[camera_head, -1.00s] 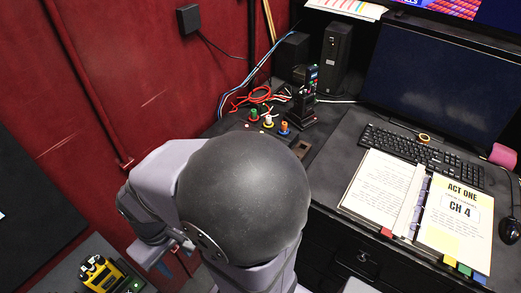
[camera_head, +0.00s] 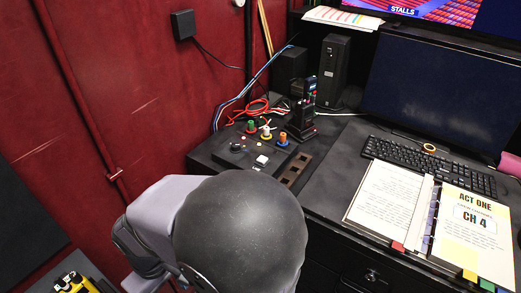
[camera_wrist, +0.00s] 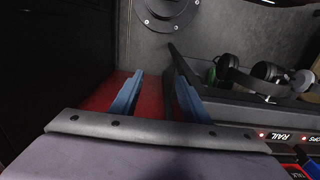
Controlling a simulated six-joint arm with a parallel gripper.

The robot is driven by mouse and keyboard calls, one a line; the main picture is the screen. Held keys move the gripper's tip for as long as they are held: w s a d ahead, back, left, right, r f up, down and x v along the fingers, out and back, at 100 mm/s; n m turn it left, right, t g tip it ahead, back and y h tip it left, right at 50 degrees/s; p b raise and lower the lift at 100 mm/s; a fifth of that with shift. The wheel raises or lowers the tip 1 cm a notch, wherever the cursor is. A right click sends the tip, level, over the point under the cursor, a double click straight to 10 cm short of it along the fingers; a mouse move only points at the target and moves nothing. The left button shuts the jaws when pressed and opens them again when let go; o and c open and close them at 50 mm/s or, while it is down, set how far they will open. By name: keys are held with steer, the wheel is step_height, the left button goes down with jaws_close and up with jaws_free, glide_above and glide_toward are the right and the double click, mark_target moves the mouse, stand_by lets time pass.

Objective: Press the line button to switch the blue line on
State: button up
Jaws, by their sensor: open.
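In the head view a black control panel (camera_head: 215,151) on the left of the desk carries a white square button (camera_head: 261,160), a black knob (camera_head: 237,147) and green, white and orange-topped controls (camera_head: 266,132). I cannot read which button is the line button, and no lit blue line shows there. In the wrist view my gripper (camera_wrist: 157,97) has two blue fingers, apart and empty, over a red surface. Labelled buttons, one reading RAIL (camera_wrist: 282,137), show at the lower right, apart from the fingers. In the head view my gripper is hidden.
A headset (camera_wrist: 262,75) lies in a dark tray right of the fingers. The desk holds a handset in a stand (camera_head: 303,110), a keyboard (camera_head: 430,164), an open binder (camera_head: 472,226) and a dark monitor (camera_head: 440,95). A red wall (camera_head: 90,80) stands at the left.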

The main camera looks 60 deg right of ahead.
jaws_close()
stand_by(1.6)
